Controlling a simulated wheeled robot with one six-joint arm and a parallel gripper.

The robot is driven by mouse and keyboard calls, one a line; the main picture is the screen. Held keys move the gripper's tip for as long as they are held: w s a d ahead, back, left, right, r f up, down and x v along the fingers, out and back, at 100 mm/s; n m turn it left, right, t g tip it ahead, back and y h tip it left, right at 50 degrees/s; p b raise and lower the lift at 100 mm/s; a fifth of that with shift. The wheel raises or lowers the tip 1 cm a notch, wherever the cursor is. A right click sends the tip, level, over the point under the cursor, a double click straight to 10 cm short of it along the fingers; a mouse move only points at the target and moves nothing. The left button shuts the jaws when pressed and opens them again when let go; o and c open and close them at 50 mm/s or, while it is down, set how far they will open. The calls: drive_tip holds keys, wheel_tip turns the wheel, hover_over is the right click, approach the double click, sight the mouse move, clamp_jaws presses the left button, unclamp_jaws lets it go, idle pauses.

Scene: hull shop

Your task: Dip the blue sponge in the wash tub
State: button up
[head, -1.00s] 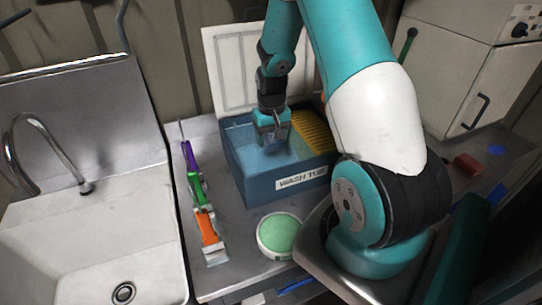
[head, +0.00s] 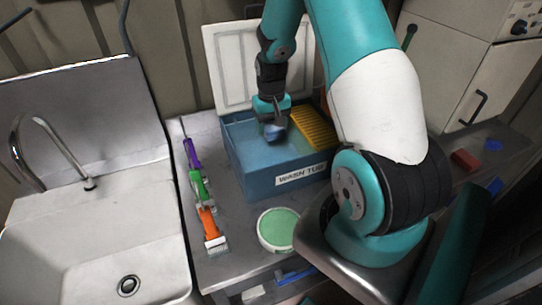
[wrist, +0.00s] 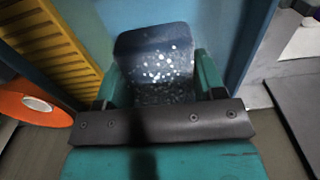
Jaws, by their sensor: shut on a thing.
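The wash tub (head: 245,165) is a blue open box with a white "WASH TUB" label on its front. It stands on the metal bench. My gripper (head: 273,113) reaches down over the tub's opening, left of a yellow ribbed board. It is shut on the blue sponge (head: 275,132), which shows below the fingers. In the wrist view the sponge (wrist: 153,60) is dark blue with bright specks, between my teal fingers. I cannot tell exactly how far it is above the water.
The yellow ribbed board (head: 313,130) leans inside the tub's right side. A white panel (head: 235,60) stands behind. Handled tools (head: 202,195) lie left of the tub, beside the sink (head: 75,240). A green-topped round container (head: 278,230) stands in front.

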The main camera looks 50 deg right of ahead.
drive_tip(key=shift+r, duration=0.15)
idle(0.3)
wheel_tip(320, 180, up, 4)
drive_tip(key=p, duration=0.3)
idle(0.4)
